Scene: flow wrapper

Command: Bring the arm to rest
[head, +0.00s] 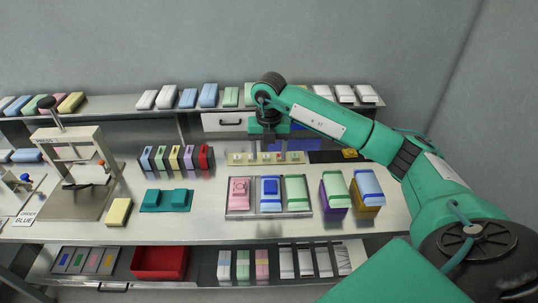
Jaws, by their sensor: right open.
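My right arm (390,148) is green with black joints and reaches in from the right edge across the back of the bench. My right gripper (268,146) hangs downward near the back middle of the bench, in front of a drawer. It is open and I see nothing held in it. Its fingertips are small and partly lost against the strip with small parts (240,159) behind or below them; I cannot tell the gap. My left gripper is not in view.
A tray (229,211) with pink, blue and green items sits mid-bench. Two stacks of boxes (335,184) stand right of it. A teal holder (166,200), a yellow block (118,212) and a press (77,165) are to the left. A shelf (120,106) with wrapped blocks runs behind.

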